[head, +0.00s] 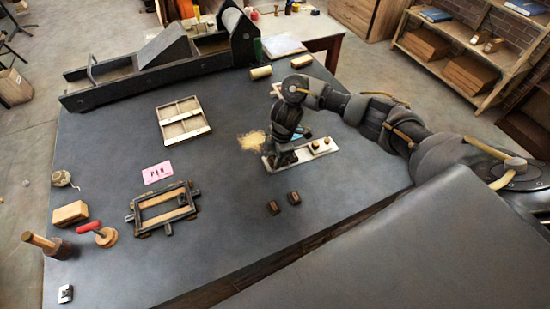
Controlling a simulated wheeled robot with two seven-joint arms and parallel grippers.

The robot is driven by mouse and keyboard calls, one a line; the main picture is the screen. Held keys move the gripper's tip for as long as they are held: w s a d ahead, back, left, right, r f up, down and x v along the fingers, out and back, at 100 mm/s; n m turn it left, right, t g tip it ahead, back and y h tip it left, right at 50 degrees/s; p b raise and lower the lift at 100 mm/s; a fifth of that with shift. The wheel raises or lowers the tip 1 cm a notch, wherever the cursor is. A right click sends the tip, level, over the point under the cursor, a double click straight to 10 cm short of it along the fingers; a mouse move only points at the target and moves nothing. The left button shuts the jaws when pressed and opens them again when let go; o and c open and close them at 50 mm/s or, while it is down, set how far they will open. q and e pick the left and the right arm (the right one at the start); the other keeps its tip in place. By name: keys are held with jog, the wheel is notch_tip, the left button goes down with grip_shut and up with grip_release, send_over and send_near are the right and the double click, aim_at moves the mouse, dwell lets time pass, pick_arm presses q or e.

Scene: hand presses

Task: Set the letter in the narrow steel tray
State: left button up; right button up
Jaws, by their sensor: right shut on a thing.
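The narrow steel tray (321,152) is a pale, long, shallow strip on the right part of the dark table. Two small wooden blocks with pale tops (322,145) stand at its right end. My right gripper (281,160) points down over the tray's left end, low and close to it. It is shut on a small piece, which I take as the letter; the fingers hide it, and I cannot tell whether it touches the tray. Two dark brown letter blocks (294,198) (273,208) lie on the table in front. My left gripper is not in view.
A straw-coloured tuft (250,141) lies just left of the tray. A compartmented case (183,121), a pink card (157,172), a dark frame (164,208) and a red-handled roller (98,232) are further left. A large press (160,62) stands at the back. The front middle is clear.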

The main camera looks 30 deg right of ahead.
jog(key=shift+f, duration=0.25)
jog(key=shift+s, duration=0.1)
